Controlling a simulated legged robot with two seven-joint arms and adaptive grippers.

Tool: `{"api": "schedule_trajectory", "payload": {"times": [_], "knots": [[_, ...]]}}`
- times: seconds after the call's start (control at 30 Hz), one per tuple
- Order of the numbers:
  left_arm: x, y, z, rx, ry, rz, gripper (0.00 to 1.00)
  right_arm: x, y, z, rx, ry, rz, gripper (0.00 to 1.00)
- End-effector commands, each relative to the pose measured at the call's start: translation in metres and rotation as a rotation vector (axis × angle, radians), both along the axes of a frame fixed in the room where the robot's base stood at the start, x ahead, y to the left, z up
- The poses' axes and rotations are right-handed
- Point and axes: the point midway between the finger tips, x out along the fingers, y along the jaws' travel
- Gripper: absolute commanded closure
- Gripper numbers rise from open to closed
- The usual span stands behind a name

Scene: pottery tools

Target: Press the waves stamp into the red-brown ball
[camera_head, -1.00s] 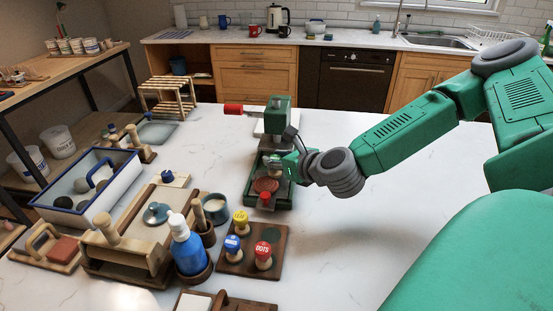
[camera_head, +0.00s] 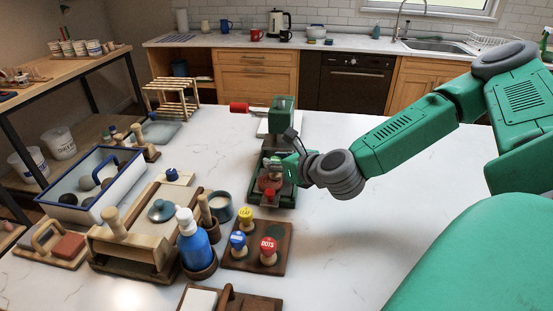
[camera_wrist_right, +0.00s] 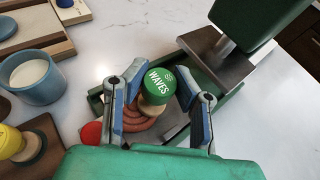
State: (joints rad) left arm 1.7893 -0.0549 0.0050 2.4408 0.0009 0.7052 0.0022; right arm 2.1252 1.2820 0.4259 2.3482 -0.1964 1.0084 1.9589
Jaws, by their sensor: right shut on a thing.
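My right gripper (camera_head: 275,172) is over the green press tray (camera_head: 284,200). In the right wrist view, its blue-lined fingers (camera_wrist_right: 160,88) are shut on the waves stamp (camera_wrist_right: 160,82), which has a green top marked WAVES and a pale wooden body. The red-brown clay (camera_wrist_right: 136,121) lies below the stamp as a flat round piece with ring-like marks, not a ball. It also shows partly in the head view (camera_head: 267,183). The stamp's lower end is right over or on the clay; I cannot tell if it touches. My left gripper is not in view.
A wooden board (camera_head: 281,262) holds the yellow (camera_head: 246,215), blue (camera_head: 237,240) and red DOTS (camera_head: 268,246) stamps. The press column (camera_head: 283,115) with a red-ended lever (camera_head: 238,107) rises behind the tray. A blue bottle (camera_head: 193,245) stands left. The counter's right side is clear.

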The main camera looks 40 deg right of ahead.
Motion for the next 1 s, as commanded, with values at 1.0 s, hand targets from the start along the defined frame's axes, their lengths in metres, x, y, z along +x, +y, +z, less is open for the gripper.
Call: {"api": "schedule_trajectory", "payload": {"times": [1.0], "knots": [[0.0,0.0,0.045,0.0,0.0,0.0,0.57,-0.001,0.0,0.06,0.004,0.001,0.004,1.0]]}}
